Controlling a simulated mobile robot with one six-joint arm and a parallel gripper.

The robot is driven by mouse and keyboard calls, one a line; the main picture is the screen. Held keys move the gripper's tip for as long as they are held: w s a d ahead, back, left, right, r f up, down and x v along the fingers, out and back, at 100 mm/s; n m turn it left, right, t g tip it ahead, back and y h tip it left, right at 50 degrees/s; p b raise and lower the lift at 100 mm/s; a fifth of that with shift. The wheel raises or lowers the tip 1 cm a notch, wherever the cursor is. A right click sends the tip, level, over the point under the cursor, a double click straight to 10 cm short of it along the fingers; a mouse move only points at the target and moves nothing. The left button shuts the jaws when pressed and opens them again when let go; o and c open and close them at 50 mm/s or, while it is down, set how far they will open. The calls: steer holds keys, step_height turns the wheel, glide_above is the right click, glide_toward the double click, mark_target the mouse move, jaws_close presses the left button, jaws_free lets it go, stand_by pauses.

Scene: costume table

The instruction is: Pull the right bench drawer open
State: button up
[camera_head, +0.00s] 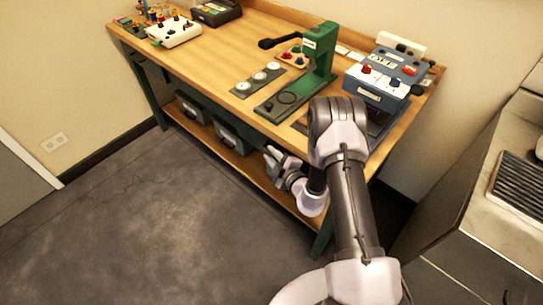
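The workbench (215,75) has a wooden top, green legs and a wooden lower shelf. Two grey drawer-like boxes sit under the top: one at left (192,108) and one nearer the middle (233,139). No right-hand drawer front shows clearly, as my arm and gripper cover the right part of the bench front. My gripper (272,157) is low at the bench front, below the top and just right of the middle box. Its fingers are small and partly lost against the dark space, so I cannot tell their opening or any contact.
On the top stand a green press (318,58), a blue-grey device with knobs (378,78), a plate with white discs (258,79) and a white knobbed box (174,32). A grey cabinet (480,245) stands at right. The floor (150,225) in front is clear.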

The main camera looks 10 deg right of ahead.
steer(key=shift+c, duration=0.4)
jaws_close()
stand_by(0.9)
